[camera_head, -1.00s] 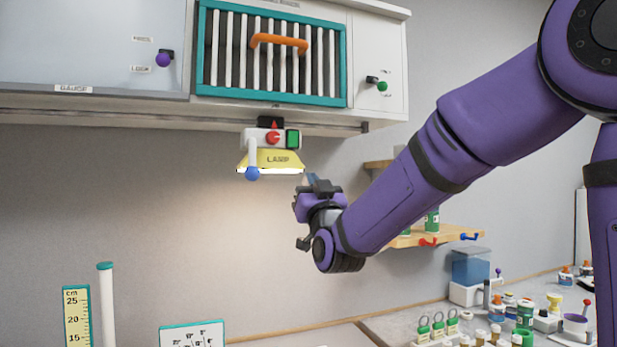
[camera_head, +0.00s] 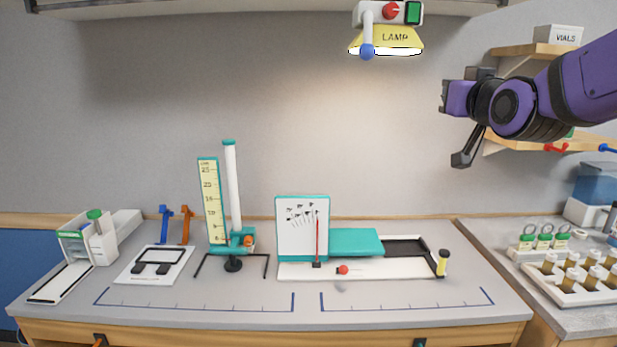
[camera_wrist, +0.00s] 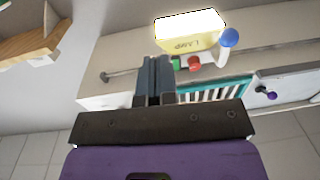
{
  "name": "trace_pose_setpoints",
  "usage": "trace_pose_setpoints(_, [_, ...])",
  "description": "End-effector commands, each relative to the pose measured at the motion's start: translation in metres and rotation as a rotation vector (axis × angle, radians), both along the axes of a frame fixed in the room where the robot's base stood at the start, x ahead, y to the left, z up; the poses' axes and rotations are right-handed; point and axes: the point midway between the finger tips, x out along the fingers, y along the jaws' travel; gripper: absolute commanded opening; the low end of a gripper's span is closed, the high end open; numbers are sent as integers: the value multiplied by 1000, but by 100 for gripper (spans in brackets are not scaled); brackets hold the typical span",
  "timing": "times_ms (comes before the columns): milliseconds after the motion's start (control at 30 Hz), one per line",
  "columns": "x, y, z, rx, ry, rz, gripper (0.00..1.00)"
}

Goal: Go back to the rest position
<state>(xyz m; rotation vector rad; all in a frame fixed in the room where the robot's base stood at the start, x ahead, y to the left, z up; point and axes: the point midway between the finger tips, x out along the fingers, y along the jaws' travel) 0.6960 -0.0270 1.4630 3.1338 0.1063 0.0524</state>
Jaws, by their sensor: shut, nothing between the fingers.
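My gripper (camera_head: 447,97) is raised in the air at the upper right of the head view, below and right of the lamp (camera_head: 394,40). My purple arm reaches in from the right edge. In the wrist view my gripper's two dark fingers (camera_wrist: 153,66) lie together with nothing between them. The lit lamp (camera_wrist: 190,34) shows beyond their tips in that view.
A grey bench (camera_head: 200,305) holds a ruler stand (camera_head: 212,200), a white chart board (camera_head: 302,228) and a teal block (camera_head: 354,242). Wall shelves (camera_head: 540,49) are close to my arm at right. Air left of my gripper is clear.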

Motion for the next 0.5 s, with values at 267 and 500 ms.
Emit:
trace_pose_setpoints(267, [-75, -16, -52, -16, 400, 3, 0])
trace_pose_setpoints(500, [-160, -29, -101, -26, 751, -17, 0])
